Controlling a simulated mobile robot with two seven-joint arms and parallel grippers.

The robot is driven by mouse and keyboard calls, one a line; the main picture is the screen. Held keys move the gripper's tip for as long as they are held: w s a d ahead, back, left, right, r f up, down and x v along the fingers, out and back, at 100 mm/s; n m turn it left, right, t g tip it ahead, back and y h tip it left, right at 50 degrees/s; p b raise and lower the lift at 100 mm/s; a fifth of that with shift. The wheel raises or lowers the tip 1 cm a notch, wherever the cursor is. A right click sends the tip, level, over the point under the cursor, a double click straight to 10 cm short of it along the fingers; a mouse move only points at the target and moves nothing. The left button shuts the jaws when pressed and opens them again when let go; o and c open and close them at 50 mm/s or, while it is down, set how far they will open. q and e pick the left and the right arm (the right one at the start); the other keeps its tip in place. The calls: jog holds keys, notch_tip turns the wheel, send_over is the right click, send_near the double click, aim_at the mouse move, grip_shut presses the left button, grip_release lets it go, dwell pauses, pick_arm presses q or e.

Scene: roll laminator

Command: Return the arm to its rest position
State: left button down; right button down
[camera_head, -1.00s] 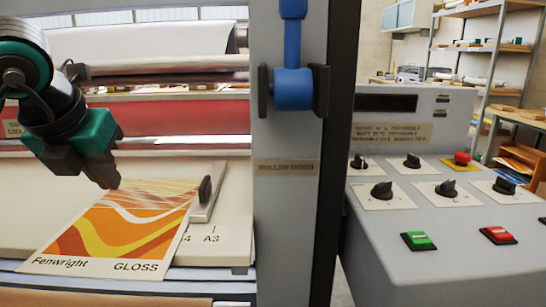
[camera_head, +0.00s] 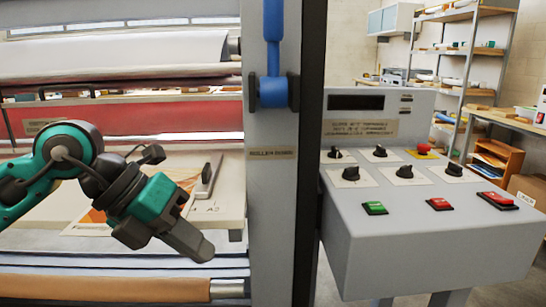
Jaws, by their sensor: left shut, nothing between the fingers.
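My left arm comes in from the left in teal and black. Its gripper (camera_head: 198,247) is shut and empty, in front of the laminator's feed table (camera_head: 228,205), with its fingers pointing down and right. The orange and white printed sheet (camera_head: 95,217) lies on the feed table and is mostly hidden behind my arm. The black-knobbed guide (camera_head: 207,174) stands at the sheet's right. My right gripper does not show.
The grey upright post (camera_head: 272,200) with a blue lever (camera_head: 273,91) stands right of the gripper. The control console (camera_head: 430,235) with knobs and buttons is farther right. A brown roll (camera_head: 100,289) runs along the front below. Shelves (camera_head: 465,60) stand behind.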

pick_arm(q)
jog(key=s+d+r+n+g+h+p, duration=0.2)
jog(key=s+d+r+g+h, duration=0.15)
jog(key=d+h, duration=0.6)
jog(key=w+a+f+n+t+y+p, duration=0.1)
jog(key=w+a+f+n+t+y, duration=0.25)
jog(key=n+t, duration=0.75)
jog(key=w+a+f+n+t+y+p, duration=0.1)
jog(key=w+a+f+n+t, duration=0.2)
jog(key=a+f+n+t, duration=0.7)
jog(key=s+a+f+n+g+y+p, duration=0.1)
jog(key=s+f+n+g+y, duration=0.3)
jog(key=s+f+n, duration=0.3)
jog(key=s+a+f+n+g+y+p, duration=0.1)
jog(key=s+f+n+g+y, duration=0.3)
jog(key=f, duration=0.9)
jog(key=s+a+n+y, duration=0.1)
jog(key=s+n+y, duration=0.1)
jog(key=shift+s+f+n+y, duration=0.4)
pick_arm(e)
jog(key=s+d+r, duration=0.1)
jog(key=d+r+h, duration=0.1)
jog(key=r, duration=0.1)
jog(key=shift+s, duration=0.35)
